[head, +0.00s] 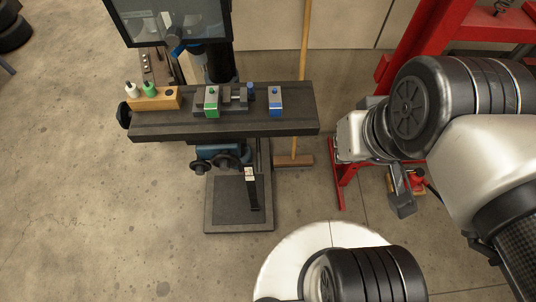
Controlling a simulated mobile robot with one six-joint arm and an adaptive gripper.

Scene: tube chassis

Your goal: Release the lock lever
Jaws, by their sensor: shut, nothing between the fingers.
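A drill-press-like machine with a dark work table (225,125) stands left of centre. Below the table, a dark bar (254,196) with a small white label at its top hangs in front of the column; I cannot tell for sure whether it is the lock lever. Dark round knobs or handles (222,162) sit beside a blue part under the table. My gripper (402,208) is at the right, pointing down, shut and empty. It is well apart from the machine and touches nothing that I can make out.
On the table are a wooden block (153,99) with small bottles, a green block (211,103), a grey vise-like part and a blue block (275,102). A broom (301,90) stands behind. A red frame (425,50) stands at the right.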

